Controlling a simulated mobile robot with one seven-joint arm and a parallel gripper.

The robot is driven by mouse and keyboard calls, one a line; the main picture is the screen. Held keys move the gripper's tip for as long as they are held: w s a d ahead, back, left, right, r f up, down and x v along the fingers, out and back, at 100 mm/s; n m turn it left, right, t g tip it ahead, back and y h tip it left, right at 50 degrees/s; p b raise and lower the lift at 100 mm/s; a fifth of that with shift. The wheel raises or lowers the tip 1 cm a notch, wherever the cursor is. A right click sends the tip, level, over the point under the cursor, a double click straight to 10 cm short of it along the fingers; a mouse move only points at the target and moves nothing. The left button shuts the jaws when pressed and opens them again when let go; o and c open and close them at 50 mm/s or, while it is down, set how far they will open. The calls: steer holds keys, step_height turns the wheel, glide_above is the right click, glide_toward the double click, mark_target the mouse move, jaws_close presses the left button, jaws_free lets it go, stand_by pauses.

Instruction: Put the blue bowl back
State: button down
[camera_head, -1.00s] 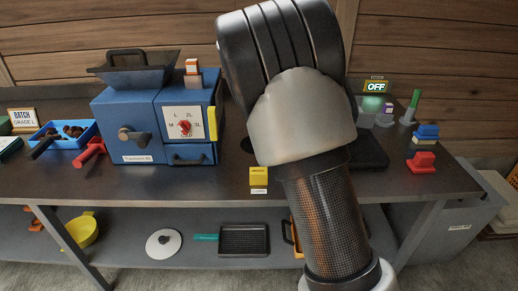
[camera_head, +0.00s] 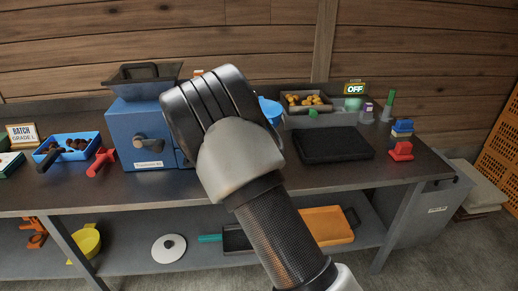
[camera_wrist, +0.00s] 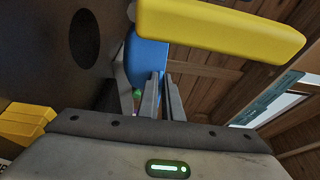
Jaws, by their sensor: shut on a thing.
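The blue bowl (camera_head: 270,110) shows in the head view just right of my arm, above the back of the bench and partly hidden by my arm. In the wrist view a curved blue wall of it (camera_wrist: 148,58) stands at the fingertips. My gripper (camera_wrist: 162,85) is shut on the bowl there. In the head view my gripper is hidden behind my own arm.
A yellow bar (camera_wrist: 220,25) crosses close above the fingers. The dark bench top has a round hole (camera_wrist: 85,38) and a yellow block (camera_wrist: 25,122). The blue machine (camera_head: 138,130) stands left. A black pad (camera_head: 333,144) and a tray of chestnuts (camera_head: 306,110) lie right.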

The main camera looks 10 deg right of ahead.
step_height(320, 180, down, 9)
steer(key=shift+r+b, duration=0.2)
steer(key=shift+b, duration=0.45)
steer(key=shift+f, duration=0.1)
steer(key=shift+f, duration=0.15)
steer(key=c, duration=2.2)
jaws_free()
